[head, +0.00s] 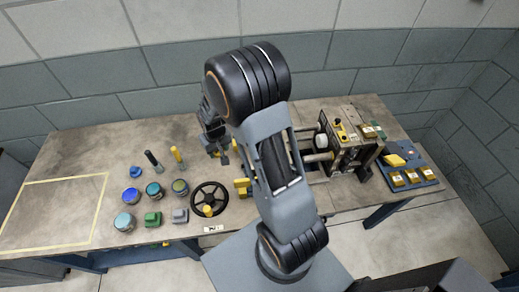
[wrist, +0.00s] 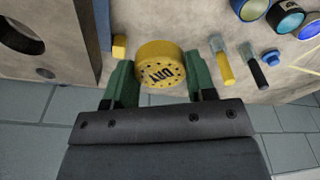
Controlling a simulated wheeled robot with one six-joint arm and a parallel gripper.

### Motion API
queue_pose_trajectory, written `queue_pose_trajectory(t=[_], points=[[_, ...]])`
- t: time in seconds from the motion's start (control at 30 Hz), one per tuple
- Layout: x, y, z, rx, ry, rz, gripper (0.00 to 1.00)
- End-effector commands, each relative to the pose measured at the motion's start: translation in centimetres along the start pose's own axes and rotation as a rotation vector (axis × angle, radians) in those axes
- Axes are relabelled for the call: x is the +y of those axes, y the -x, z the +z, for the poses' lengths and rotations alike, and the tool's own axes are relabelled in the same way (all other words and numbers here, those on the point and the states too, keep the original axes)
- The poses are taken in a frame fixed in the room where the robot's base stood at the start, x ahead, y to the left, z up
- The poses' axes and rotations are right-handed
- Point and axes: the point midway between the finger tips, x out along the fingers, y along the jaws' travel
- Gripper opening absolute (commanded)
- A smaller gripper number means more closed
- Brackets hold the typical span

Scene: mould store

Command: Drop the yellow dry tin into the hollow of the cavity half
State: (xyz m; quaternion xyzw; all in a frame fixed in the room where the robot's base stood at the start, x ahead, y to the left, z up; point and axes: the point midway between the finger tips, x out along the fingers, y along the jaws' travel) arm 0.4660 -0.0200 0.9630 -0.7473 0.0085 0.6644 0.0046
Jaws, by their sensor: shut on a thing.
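The yellow tin (wrist: 161,66), round with dark lettering and small holes in its top, is between the green fingers of my gripper (wrist: 160,84) in the wrist view. The gripper is shut on it. In the head view my gripper (head: 219,152) is over the back middle of the bench, left of the press; the tin cannot be made out there. A pale block with a round dark opening (wrist: 40,52) shows at the left of the wrist view; I cannot tell whether it is the cavity half. My arm hides part of the press.
The press (head: 345,150) stands right of my arm on the bench (head: 95,150). A black handwheel (head: 212,188), several round tins and two upright handled tools are left of it. A blue tray (head: 424,172) with yellow blocks is at the right. The yellow-outlined area at far left is clear.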

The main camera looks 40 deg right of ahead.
Motion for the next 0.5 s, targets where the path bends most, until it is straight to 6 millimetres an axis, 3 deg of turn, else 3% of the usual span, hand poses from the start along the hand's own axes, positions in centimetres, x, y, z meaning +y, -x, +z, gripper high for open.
queue_pose_trajectory(t=[0.03, 0.17, 0.3, 0.5], points=[[0.8, -0.3, -0.4, 0.014, -0.009, 0.002, 0.28], [2.4, 2.6, -0.5, 0.013, -0.023, 0.003, 0.28], [3.6, 5.5, 0.2, 0.010, -0.031, 0.003, 0.28], [4.9, 8.0, 1.4, 0.003, -0.040, 0.002, 0.28]])
